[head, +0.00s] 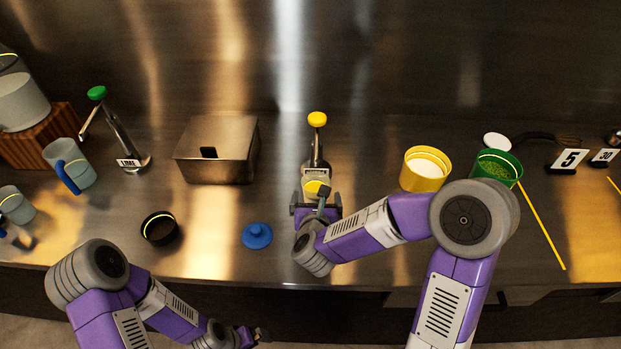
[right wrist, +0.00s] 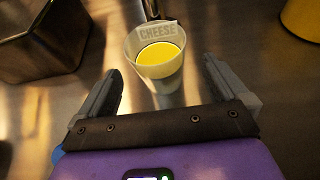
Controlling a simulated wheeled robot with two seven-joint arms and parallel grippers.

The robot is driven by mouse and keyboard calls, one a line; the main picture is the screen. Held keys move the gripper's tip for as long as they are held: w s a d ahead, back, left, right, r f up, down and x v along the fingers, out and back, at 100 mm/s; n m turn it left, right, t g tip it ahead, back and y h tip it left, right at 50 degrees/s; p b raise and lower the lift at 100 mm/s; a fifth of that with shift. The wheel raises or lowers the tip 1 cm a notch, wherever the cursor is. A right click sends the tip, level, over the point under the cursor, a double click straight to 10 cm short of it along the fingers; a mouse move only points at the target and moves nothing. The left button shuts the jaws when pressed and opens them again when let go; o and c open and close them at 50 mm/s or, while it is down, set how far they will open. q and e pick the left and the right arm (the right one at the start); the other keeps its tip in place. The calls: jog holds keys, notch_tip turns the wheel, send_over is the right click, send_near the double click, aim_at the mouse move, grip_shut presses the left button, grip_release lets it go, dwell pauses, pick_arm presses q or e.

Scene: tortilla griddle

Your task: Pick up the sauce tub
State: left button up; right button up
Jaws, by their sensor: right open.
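A pale tub (right wrist: 158,72) with yellow sauce inside stands upright in the right wrist view, with a CHEESE label at its far rim. In the head view the tub (head: 317,186) sits at the middle of the counter, partly hidden by my right gripper (head: 317,207). That gripper is open, its fingers apart to the left and right of the tub's near side. I see no finger touching it. My left gripper (head: 256,336) is low at the bottom of the head view, off the counter's front edge; its jaws are too small to read.
A yellow-topped utensil (head: 317,122) stands right behind the tub. A metal box (head: 217,150) and a blue lid (head: 257,236) are to the left. A yellow tub (head: 424,168) and a green tub (head: 510,160) are to the right. Bare counter lies between the box and tub.

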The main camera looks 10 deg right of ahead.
aim_at(316, 184)
jog(key=x, duration=0.6)
jog(key=shift+w+a+f, duration=0.1)
jog(key=shift+w+f, duration=0.15)
jog(key=shift+f, duration=0.25)
jog(key=shift+c, duration=0.3)
jog(key=c, duration=1)
jog(key=shift+c, duration=0.6)
jog(key=shift+r, duration=0.2)
